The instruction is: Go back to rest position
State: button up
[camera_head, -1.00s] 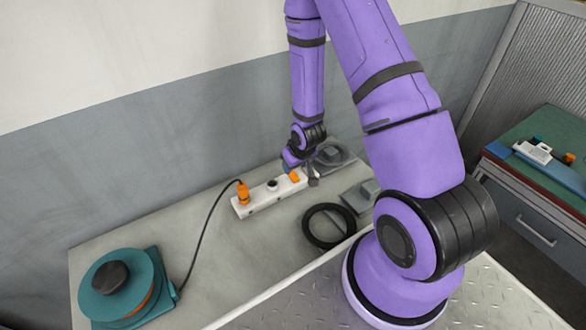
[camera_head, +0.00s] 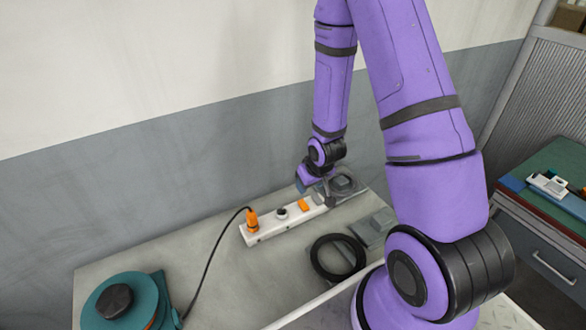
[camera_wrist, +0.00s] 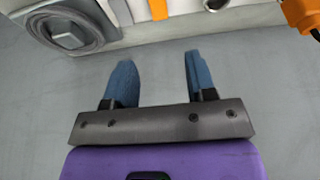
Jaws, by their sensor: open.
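My gripper (camera_wrist: 157,80) is open and empty in the wrist view, with its two blue fingers apart over bare grey tabletop. In the head view my gripper (camera_head: 316,190) is small and partly hidden by my wrist, close to the far end of the white power strip (camera_head: 270,228). The power strip runs along the top of the wrist view (camera_wrist: 200,22), beyond the fingertips. It carries an orange plug with a black cable (camera_head: 252,220) at its left end and an orange switch (camera_head: 304,205) near its right end.
A teal film reel device (camera_head: 125,304) stands at the table's front left. A black ring (camera_head: 337,258) lies before the strip, beside a grey block (camera_head: 372,228). A grey reel (camera_head: 344,186) lies behind. A drawer cabinet (camera_head: 540,255) stands right. The table's left middle (camera_head: 175,255) is clear.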

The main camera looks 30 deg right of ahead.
notch_tip(320, 180, up, 23)
jog(key=s+a, duration=0.3)
jog(key=s+a+r, duration=0.2)
jog(key=s+r, duration=0.6)
jog(key=s, duration=0.1)
jog(key=s+a+r+t, duration=0.1)
jog(key=s+r, duration=0.7)
jog(key=s, duration=0.1)
jog(key=shift+s+a+r, duration=0.3)
jog(key=shift+a, duration=0.1)
